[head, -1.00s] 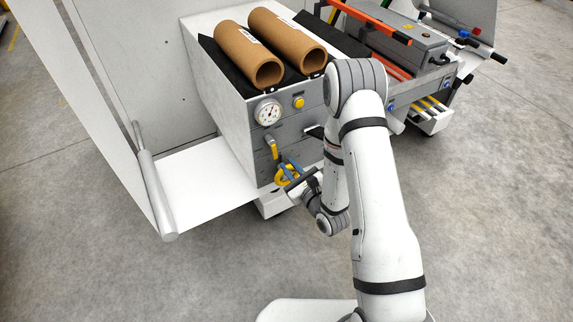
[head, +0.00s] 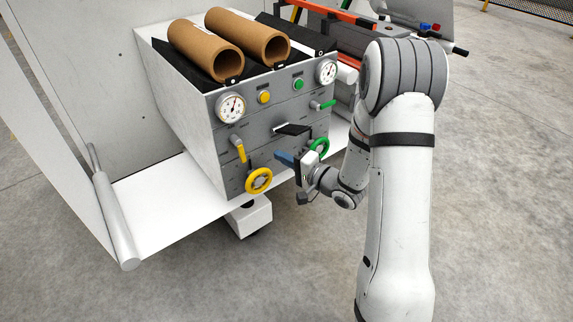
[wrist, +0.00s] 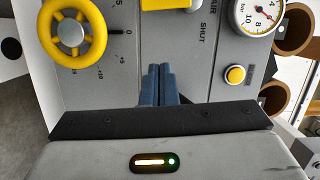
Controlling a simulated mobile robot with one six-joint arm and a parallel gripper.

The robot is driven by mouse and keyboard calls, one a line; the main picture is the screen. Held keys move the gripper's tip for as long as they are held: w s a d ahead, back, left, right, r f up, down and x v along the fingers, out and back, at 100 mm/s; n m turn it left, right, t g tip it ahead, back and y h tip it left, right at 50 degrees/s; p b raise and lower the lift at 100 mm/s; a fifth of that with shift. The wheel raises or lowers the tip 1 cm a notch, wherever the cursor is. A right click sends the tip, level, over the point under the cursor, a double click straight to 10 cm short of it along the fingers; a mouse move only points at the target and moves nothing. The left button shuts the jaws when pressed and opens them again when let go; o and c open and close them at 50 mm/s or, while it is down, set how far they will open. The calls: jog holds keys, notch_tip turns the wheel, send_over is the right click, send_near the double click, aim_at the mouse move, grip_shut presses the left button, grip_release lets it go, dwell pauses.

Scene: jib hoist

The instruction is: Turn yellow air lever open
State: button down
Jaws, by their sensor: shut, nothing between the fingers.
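The yellow air lever (head: 240,150) is on the grey panel front, below the left gauge and above the yellow handwheel. It hangs down, tilted slightly. In the wrist view only part of the yellow lever (wrist: 165,4) shows at the top edge, near the word SHUT. My gripper (head: 281,157) has blue fingers and is in front of the panel, right of the lever and apart from it. In the wrist view the fingers (wrist: 159,72) are closed together and empty, pointing toward the lever.
The yellow handwheel (head: 259,181) is below the lever; a green handwheel (head: 319,147) and green lever (head: 322,104) are to the right. A black handle (head: 293,129) sticks out mid-panel, near my gripper. A yellow button (head: 264,97) is above. A white door (head: 60,150) stands open left.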

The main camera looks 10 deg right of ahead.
aim_at(239, 149)
jog(key=b+x, duration=0.1)
jog(key=x, duration=0.5)
jog(key=shift+f, duration=0.1)
jog(key=shift+s+a+b, duration=0.3)
jog(key=shift+s+a, duration=0.25)
jog(key=shift+a, duration=0.25)
jog(key=shift+s+a+b, duration=0.3)
jog(key=shift+s+a, duration=0.3)
jog(key=shift+a, duration=0.2)
jog(key=shift+f, duration=0.1)
jog(key=shift+s+a+f+m, duration=0.2)
jog(key=shift+s+a+m, duration=0.25)
jog(key=shift+a+m, duration=0.3)
